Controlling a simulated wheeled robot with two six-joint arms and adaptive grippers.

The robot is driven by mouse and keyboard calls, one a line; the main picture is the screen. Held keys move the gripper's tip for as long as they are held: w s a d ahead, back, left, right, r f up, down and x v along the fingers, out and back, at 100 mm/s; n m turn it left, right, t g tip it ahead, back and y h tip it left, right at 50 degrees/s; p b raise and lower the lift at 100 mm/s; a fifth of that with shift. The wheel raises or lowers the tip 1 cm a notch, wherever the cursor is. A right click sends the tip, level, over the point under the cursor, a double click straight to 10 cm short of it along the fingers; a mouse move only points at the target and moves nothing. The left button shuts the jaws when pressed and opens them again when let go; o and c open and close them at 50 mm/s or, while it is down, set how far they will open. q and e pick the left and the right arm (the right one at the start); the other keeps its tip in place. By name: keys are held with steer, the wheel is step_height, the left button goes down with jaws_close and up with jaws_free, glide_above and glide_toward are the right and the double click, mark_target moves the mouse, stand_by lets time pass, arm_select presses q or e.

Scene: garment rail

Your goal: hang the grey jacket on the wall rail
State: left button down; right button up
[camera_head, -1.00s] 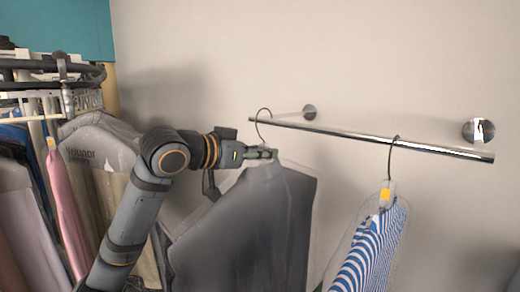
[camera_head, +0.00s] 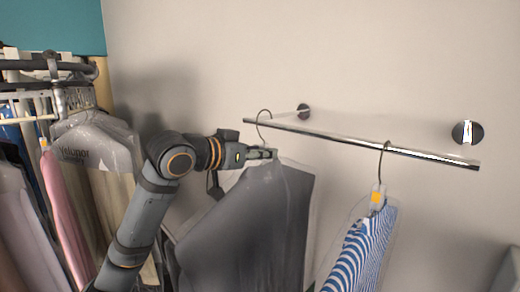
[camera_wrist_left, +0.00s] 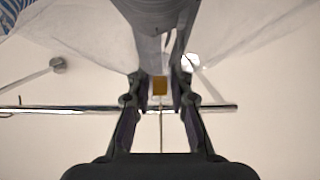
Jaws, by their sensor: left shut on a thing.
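The grey jacket (camera_head: 245,225) hangs in a clear cover from a hanger with a thin wire hook (camera_head: 264,115). My left gripper (camera_head: 266,154) is shut on the hanger's neck, just above the jacket's shoulders. The hook's top is at the height of the wall rail (camera_head: 340,140), near its free left end, and looks to pass over it. Whether the hook bears on the rail I cannot tell. In the left wrist view the jaws (camera_wrist_left: 160,92) close around the neck, with an orange tag (camera_wrist_left: 160,85) between them and the rail (camera_wrist_left: 75,108) crossing behind. My right gripper is not in view.
A blue-and-white striped garment (camera_head: 362,255) with a yellow tag hangs from the rail's right half. Two round wall mounts (camera_head: 468,132) are behind the rail. A crowded clothes rack (camera_head: 75,85) stands at the left. The rail between the two hooks is clear.

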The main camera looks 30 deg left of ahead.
mark_target(272, 162)
arm_select(q)
steer(key=shift+w+d+r+p, duration=0.2)
steer(key=shift+w+p, duration=0.2)
steer(key=shift+p, duration=0.15)
steer(key=shift+w+d+f, duration=0.1)
steer(key=shift+w, duration=0.35)
steer(key=shift+x, duration=0.8)
steer(key=shift+f+b, duration=1.25)
steer(key=shift+b, duration=0.05)
